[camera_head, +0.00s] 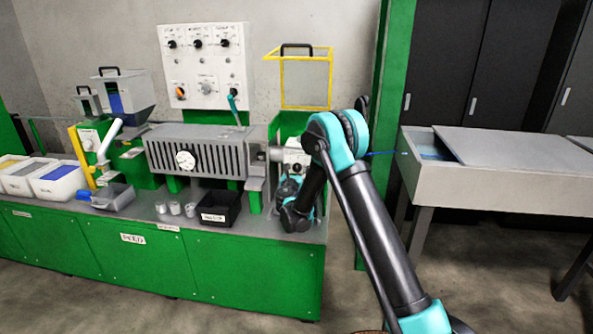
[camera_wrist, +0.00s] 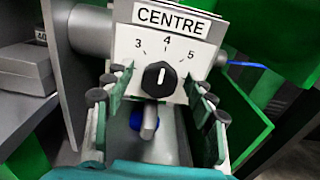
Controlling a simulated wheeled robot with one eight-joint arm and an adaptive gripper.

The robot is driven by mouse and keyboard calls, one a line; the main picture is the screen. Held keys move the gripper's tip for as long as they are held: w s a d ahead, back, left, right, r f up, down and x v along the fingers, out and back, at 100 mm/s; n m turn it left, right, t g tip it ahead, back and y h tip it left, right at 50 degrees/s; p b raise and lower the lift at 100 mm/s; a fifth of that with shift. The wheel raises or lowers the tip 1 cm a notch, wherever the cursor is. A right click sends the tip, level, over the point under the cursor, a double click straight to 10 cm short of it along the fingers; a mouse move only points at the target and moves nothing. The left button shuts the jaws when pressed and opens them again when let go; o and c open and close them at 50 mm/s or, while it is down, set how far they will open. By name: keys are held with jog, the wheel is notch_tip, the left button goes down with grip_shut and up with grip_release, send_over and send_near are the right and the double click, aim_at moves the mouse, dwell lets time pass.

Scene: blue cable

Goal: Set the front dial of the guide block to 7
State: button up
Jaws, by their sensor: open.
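The guide block (camera_head: 292,157) is at the right end of the machine in the head view, partly hidden by my arm. In the wrist view its white face (camera_wrist: 185,55) carries a CENTRE label and the numbers 3, 4 and 5. The black front dial (camera_wrist: 159,78) sits below the 4, its white mark pointing about straight up at 4. No 7 shows on this face. My gripper (camera_wrist: 155,88) is open, with green fingers and dark pads on both sides of the dial, apart from it. In the head view my gripper (camera_head: 289,190) is low before the block, small and unclear.
A grey rod (camera_wrist: 149,121) and a blue part (camera_wrist: 138,119) are below the dial. A blue cable (camera_wrist: 245,64) leaves the block to the right. A black bin (camera_head: 219,209) and small cups (camera_head: 175,208) stand left on the green bench. A grey trough (camera_head: 470,175) is right.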

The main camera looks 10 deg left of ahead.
jog(key=shift+c, duration=0.4)
jog(key=c, duration=1.1)
jog(key=shift+o, duration=0.2)
jog(key=shift+m, duration=0.4)
jog(key=m, duration=0.3)
jog(key=shift+d+m, duration=0.1)
jog(key=shift+m, duration=0.3)
jog(key=m, duration=1.3)
jog(key=shift+d+f, duration=0.15)
jog(key=shift+f, duration=0.05)
jog(key=shift+m, duration=0.3)
